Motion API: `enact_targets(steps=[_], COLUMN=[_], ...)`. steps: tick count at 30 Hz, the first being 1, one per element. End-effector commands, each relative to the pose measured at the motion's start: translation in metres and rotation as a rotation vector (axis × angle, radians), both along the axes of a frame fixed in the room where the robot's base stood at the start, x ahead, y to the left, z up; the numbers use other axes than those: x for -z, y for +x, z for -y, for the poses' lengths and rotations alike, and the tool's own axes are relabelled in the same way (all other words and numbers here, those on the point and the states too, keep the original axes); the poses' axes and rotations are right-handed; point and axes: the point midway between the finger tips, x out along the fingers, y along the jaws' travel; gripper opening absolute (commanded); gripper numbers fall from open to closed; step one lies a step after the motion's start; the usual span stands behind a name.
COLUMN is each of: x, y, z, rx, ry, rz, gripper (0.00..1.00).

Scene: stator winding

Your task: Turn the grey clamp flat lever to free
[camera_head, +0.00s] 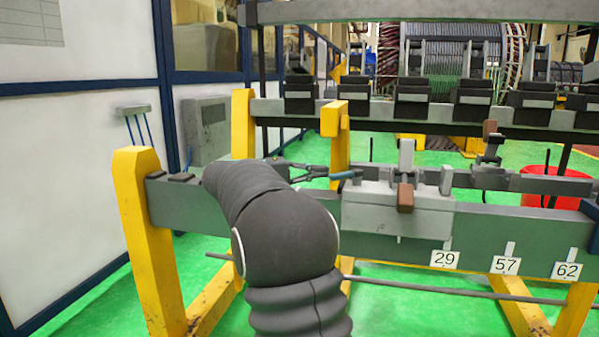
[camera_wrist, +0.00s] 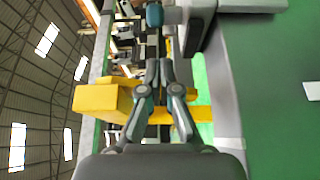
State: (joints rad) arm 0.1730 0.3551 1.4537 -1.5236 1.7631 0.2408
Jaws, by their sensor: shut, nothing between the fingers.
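A grey clamp block (camera_head: 395,215) sits on the front grey rail, with an upright grey post and a brown block at its middle. A short lever with a blue-green end (camera_head: 345,174) sticks out flat from the clamp's left side. In the wrist view the blue-green end (camera_wrist: 154,15) is at the top, beside the grey clamp body (camera_wrist: 200,12). My gripper (camera_head: 327,173) is left of the lever, pointing at it. In the wrist view my gripper (camera_wrist: 164,64) has its fingertips together and empty, with a visible gap to the lever end. Contact is not seen.
The front grey rail (camera_head: 500,228) carries number plates 29, 57 and 62. A yellow post (camera_head: 335,140) stands just behind my gripper. Another yellow post (camera_head: 150,235) is at the left. A rear rail holds several black clamps. A red bucket (camera_head: 540,184) is at the right.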

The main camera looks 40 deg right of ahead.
Motion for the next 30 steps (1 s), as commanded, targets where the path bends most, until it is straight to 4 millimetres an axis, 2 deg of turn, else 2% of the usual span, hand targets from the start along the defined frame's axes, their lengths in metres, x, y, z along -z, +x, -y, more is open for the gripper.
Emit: enact_targets(steps=[3, 9, 30], x=[-0.001, -0.001, 0.001], y=[-0.014, -0.026, -0.035], z=[-0.003, -0.004, -0.001], rx=[-0.001, -0.001, -0.041], ry=[-0.001, -0.001, -0.001], rz=[0.002, 0.002, 0.003], gripper=[0.00, 0.00, 0.00])
